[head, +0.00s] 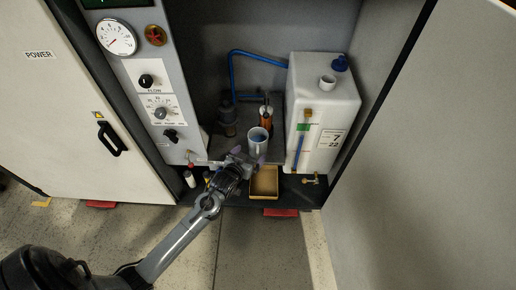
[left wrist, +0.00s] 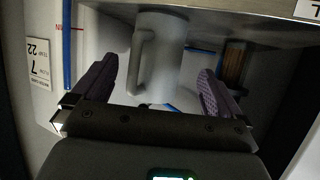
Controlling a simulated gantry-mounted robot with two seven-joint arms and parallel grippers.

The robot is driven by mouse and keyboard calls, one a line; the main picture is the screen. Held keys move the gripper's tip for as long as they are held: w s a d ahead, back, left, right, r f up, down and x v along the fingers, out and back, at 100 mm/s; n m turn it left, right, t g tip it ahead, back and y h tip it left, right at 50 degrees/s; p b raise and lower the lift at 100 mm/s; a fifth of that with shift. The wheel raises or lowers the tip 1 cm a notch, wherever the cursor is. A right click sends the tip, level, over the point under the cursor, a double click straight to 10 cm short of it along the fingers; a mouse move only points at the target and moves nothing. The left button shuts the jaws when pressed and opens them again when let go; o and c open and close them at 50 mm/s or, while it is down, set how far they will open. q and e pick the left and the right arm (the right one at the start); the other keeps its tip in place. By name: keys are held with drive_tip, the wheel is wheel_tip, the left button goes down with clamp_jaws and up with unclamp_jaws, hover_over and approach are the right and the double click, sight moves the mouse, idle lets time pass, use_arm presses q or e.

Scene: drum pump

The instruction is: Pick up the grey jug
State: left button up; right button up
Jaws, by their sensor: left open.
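The grey jug (head: 258,147) stands upright inside the cabinet, with something blue showing in its open top. My left gripper (head: 244,158) is open just in front of it in the head view. In the left wrist view the jug (left wrist: 162,58) lies between the two purple-padded fingers of the left gripper (left wrist: 156,78), with gaps on both sides. Its handle faces the left finger in that view. I cannot tell how deep the jug sits between the fingers. My right gripper is in neither view.
A white tank (head: 322,110) with a blue cap stands right of the jug. An orange-brown fitting (head: 266,115) stands behind it. A yellowish tray (head: 264,184) is below. The gauge panel (head: 145,85) and open cabinet doors bound the sides.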

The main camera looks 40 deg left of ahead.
sight(254, 150)
use_arm(q)
drive_tip(key=shift+w+f+b, duration=0.3)
drive_tip(key=shift+w+b, duration=0.05)
drive_tip(key=shift+w, duration=0.05)
drive_tip(key=b+x, duration=0.2)
drive_tip(key=x, duration=0.1)
drive_tip(key=shift+w+r, duration=0.15)
drive_tip(key=shift+w, duration=0.5)
drive_tip(key=shift+s, duration=0.1)
drive_tip(key=shift+c, duration=0.5)
drive_tip(key=c, duration=1.4)
drive_tip(key=shift+r, duration=0.1)
drive_tip(key=shift+c, duration=0.4)
